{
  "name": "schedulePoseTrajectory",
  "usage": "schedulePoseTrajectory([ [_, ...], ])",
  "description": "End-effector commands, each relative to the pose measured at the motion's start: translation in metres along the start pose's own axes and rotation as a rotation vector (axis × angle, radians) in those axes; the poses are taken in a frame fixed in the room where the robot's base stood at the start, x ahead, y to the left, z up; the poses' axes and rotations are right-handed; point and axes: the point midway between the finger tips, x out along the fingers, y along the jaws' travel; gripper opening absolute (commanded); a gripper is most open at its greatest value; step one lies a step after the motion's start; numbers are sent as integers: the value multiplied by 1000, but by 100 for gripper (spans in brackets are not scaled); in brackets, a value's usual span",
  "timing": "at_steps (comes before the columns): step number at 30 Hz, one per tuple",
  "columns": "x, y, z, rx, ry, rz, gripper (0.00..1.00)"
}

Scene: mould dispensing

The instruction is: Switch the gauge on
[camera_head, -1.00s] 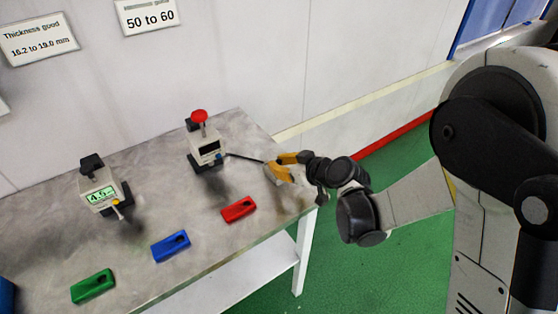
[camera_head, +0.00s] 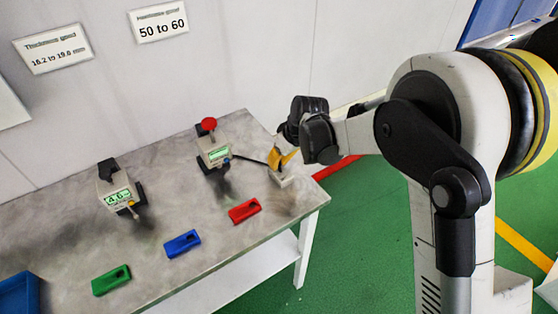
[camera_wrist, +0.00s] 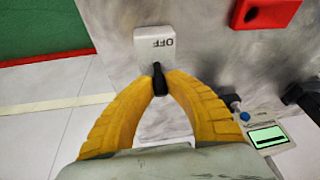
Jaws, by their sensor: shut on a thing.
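The gauge with a red knob (camera_head: 214,150) stands at the back of the table. Its small screen is lit green, and the lit screen also shows in the wrist view (camera_wrist: 268,137). A black cable (camera_head: 250,160) runs from it towards a small white switch box (camera_head: 286,182) near the table's right end. The lever points away from OFF; any label beneath my fingers is hidden.
A second gauge (camera_head: 116,192) with a lit readout stands to the left. Red (camera_head: 244,211), blue (camera_head: 182,243) and green (camera_head: 111,280) blocks lie along the table's front. A blue container (camera_head: 18,296) is at the lower left. Two signs hang on the wall.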

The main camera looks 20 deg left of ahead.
Motion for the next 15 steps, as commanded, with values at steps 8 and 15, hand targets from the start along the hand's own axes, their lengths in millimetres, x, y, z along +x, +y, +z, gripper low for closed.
schedulePoseTrajectory([
  [8,2,0,0,3,-36,-4,0],
  [15,2,0,0,3,-37,-5,0],
])
